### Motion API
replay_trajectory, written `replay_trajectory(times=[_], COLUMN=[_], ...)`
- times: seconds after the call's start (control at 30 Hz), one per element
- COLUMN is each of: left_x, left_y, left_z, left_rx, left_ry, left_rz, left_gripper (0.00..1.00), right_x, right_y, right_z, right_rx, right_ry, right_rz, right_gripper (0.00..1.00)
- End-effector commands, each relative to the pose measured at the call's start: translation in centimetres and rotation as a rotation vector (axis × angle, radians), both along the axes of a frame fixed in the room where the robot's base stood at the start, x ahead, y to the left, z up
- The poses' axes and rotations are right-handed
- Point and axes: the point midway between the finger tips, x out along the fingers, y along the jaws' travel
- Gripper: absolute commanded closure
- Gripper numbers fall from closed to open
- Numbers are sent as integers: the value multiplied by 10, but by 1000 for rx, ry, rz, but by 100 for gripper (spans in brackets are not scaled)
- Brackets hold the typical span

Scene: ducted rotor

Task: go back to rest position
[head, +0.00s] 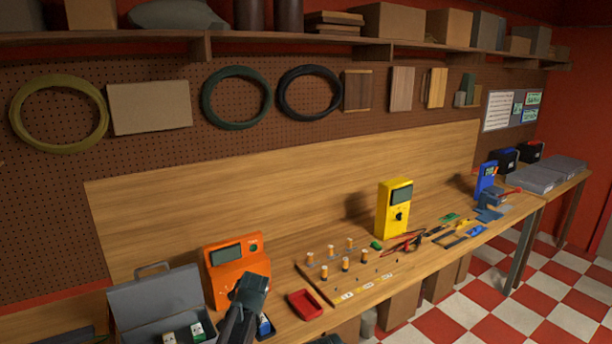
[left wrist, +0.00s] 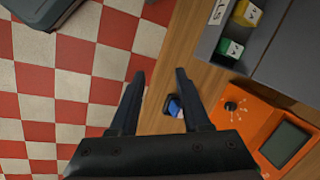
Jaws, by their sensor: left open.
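I do not make out my right gripper; a small dark shape at the bottom edge of the head view is too cut off to name.
The open grey case (head: 157,300) holds small labelled blocks. The orange meter (head: 235,268) stands close behind my left gripper. A red tray (head: 304,305), a board with several small cylinders (head: 346,264) and a yellow meter (head: 395,210) stand farther right. Checkered floor (left wrist: 60,90) lies beyond the bench edge.

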Motion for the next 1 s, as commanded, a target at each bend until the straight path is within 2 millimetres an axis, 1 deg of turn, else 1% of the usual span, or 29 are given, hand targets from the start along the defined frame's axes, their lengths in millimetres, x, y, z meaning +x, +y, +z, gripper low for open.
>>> replay_trajectory(times=[0.03,0.07,0.1,0.17,0.2,0.3,0.4,0.5,0.6,1.0], left_x=[-38,-54,-74,-104,-123,-163,-192,-208,-213,-212], left_y=[-23,-35,-50,-70,-81,-102,-115,-123,-125,-126], left_z=[-28,-36,-46,-61,-69,-86,-97,-102,-103,-102], left_rx=[-27,-43,-65,-92,-107,-139,-159,-170,-174,-174], left_ry=[3,8,12,23,29,49,66,76,81,80], left_rz=[21,41,67,104,127,179,218,241,253,255], left_gripper=[53,53,53,53,53,53,53,53,53,53], right_x=[0,0,0,0,0,0,1,1,0,0], right_y=[0,0,0,0,0,0,0,0,0,0], right_z=[-26,-33,-43,-56,-64,-79,-89,-94,-95,-94], right_rx=[0,-1,-1,0,0,-1,-1,-1,-1,-1], right_ry=[0,-1,-1,-1,-1,-1,-1,-1,-1,-1], right_rz=[2,3,4,6,7,10,12,13,13,13], right_gripper=[50,50,50,50,50,50,50,50,50,50])
